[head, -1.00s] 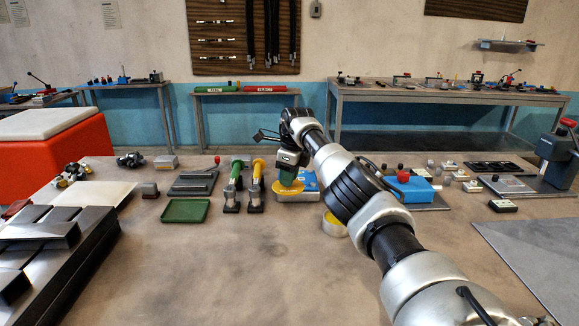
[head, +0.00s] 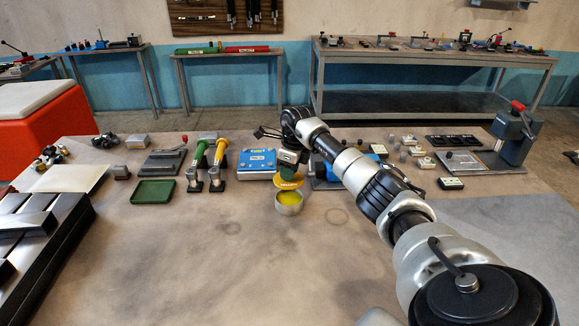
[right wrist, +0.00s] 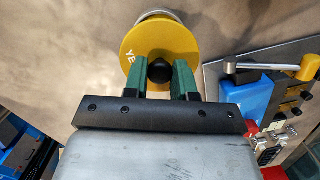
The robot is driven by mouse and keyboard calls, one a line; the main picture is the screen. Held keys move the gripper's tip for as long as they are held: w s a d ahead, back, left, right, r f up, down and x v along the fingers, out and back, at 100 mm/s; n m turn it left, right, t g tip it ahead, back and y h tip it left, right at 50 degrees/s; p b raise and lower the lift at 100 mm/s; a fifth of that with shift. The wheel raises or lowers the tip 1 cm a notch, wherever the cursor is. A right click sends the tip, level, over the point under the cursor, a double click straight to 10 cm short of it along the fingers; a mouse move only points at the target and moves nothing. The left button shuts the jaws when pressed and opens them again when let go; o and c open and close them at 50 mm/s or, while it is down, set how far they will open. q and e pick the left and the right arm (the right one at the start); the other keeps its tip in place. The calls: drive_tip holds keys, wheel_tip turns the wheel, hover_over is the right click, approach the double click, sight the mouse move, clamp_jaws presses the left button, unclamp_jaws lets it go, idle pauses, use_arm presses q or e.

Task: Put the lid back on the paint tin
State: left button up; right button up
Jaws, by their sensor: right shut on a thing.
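In the right wrist view the lid (right wrist: 160,48) has a black knob (right wrist: 159,71), and the green fingers of my right gripper (right wrist: 159,80) are shut on that knob. The paint tin (head: 289,207) stands open on the table below the lid, with yellow paint inside. In the head view the lid is above the tin with a small gap, roughly over its opening. In the right wrist view only a sliver of the tin's rim (right wrist: 152,14) shows behind the lid. My left gripper is not in view.
A blue device (head: 256,164) stands left of the tin, and a blue fixture (head: 328,172) stands close on its right. A green tray (head: 153,191) and green and yellow handled tools (head: 208,168) are farther left. The table in front of the tin is clear.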

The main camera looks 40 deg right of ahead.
drive_tip(key=shift+f+b, duration=0.45)
drive_tip(key=shift+f, duration=0.45)
wheel_tip(320, 180, down, 4)
drive_tip(key=b, duration=0.2)
drive_tip(key=shift+r+b, duration=0.15)
drive_tip(key=shift+b, duration=0.15)
drive_tip(key=shift+f+b, duration=0.3)
drive_tip(key=shift+b, duration=0.05)
idle(1.0)
drive_tip(key=o, duration=1.5)
drive_tip(key=shift+c, duration=0.2)
drive_tip(key=shift+r, duration=0.1)
